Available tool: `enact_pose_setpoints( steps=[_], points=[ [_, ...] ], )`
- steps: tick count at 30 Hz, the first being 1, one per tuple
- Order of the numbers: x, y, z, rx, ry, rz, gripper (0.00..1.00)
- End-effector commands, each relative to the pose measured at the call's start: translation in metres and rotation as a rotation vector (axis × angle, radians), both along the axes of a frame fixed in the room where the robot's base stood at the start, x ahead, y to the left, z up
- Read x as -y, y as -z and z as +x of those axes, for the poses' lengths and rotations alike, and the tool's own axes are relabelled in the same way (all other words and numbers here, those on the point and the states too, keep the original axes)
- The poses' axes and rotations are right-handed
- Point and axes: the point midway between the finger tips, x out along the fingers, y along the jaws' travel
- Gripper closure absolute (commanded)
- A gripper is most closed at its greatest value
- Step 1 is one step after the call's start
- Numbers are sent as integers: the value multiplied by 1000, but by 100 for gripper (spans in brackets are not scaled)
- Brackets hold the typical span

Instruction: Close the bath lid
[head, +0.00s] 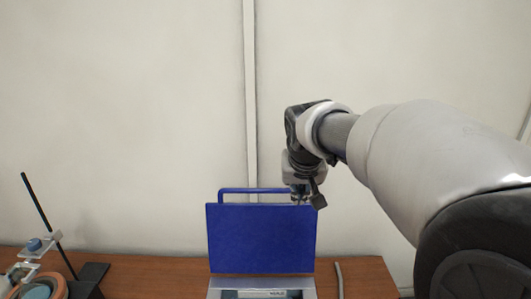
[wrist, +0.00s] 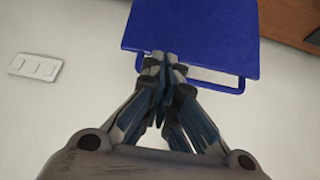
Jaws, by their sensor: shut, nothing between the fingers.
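The bath lid (head: 262,240) is a blue panel standing open and upright at the back of the bath (head: 262,284), whose grey top shows at the lower edge of the head view. A blue bar handle (head: 252,190) runs along the lid's top edge. My gripper (head: 301,200) is at the right part of that top edge, by the handle's right end. In the wrist view the fingers of my gripper (wrist: 165,62) are together and empty, over the edge of the lid (wrist: 200,35). The handle (wrist: 225,82) passes behind them. I cannot tell whether they touch the lid.
A brown wooden table (head: 360,277) carries the bath, against a pale wall (head: 120,120). A stand with a black rod (head: 42,208) and an orange-rimmed vessel (head: 52,285) are at the left. A grey cable (head: 339,280) lies right of the bath. A switch plate (wrist: 36,67) is on the wall.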

Motion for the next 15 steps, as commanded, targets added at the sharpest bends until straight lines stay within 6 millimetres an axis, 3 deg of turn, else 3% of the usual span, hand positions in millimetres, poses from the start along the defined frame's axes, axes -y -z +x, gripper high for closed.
enact_pose_setpoints(
  steps=[1, 3, 6, 10, 15],
  points=[
    [-15, -12, 31, 4, -6, 0, 100],
    [-33, -15, 68, 23, -9, 2, 100],
    [-57, -13, 109, 46, -11, 7, 100],
    [-79, -5, 142, 68, -14, 14, 100],
    [-91, 4, 161, 82, -15, 18, 100]
  ],
)
